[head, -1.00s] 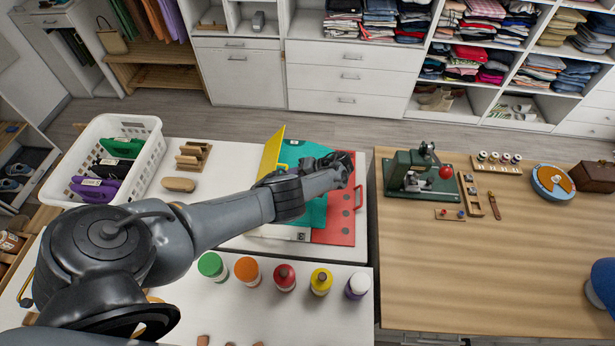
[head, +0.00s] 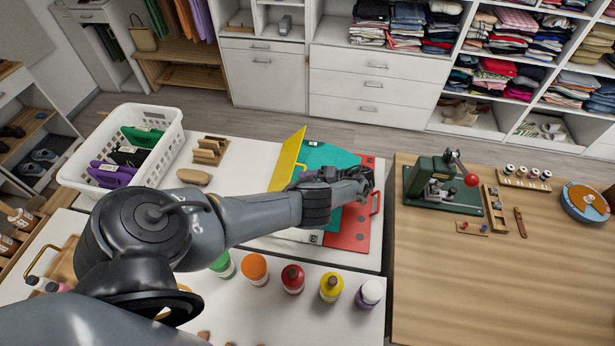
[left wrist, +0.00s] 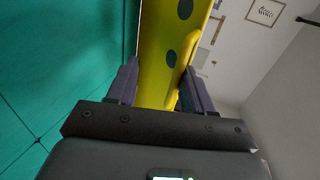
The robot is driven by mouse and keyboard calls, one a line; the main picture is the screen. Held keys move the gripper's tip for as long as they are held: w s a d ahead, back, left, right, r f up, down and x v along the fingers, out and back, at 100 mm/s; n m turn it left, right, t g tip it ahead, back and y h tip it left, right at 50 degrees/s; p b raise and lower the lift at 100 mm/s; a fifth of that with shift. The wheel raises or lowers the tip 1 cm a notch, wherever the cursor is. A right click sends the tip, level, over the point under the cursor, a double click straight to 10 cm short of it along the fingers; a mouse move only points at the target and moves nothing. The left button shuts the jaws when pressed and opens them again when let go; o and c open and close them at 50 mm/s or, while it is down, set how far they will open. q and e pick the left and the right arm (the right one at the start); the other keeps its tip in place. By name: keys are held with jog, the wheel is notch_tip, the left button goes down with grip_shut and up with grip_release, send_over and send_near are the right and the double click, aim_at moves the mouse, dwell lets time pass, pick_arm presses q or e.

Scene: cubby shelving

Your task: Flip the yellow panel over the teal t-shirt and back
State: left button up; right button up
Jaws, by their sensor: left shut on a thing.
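The yellow panel (head: 286,160) stands raised and tilted at the left side of the folding board in the head view. The teal t-shirt (head: 330,156) lies flat on the board to its right, partly hidden by my left arm. In the left wrist view, the yellow panel (left wrist: 163,60), with dark round spots and a yellow handle, rises between the two fingers of my left gripper (left wrist: 160,82), which is shut on it. Teal cloth (left wrist: 60,70) fills the left of that view. My right gripper is not in view.
A red panel (head: 350,239) with a handle lies flat at the board's right. Several paint bottles (head: 292,279) stand in front. A white basket (head: 170,141) and wooden blocks (head: 209,150) are left. A green press (head: 443,186) stands on the wooden table at right.

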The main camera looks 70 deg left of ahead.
pick_arm(q)
jog(key=shift+w+d, duration=0.15)
jog(key=shift+d, duration=0.1)
dwell(0.3)
jog(key=shift+w+d+r, duration=0.15)
jog(key=shift+w+d, duration=0.15)
jog(key=shift+w, duration=0.2)
jog(key=b+v, duration=0.5)
jog(key=v, duration=0.4)
jog(key=shift+w+r, duration=0.15)
jog(key=shift+r, duration=0.1)
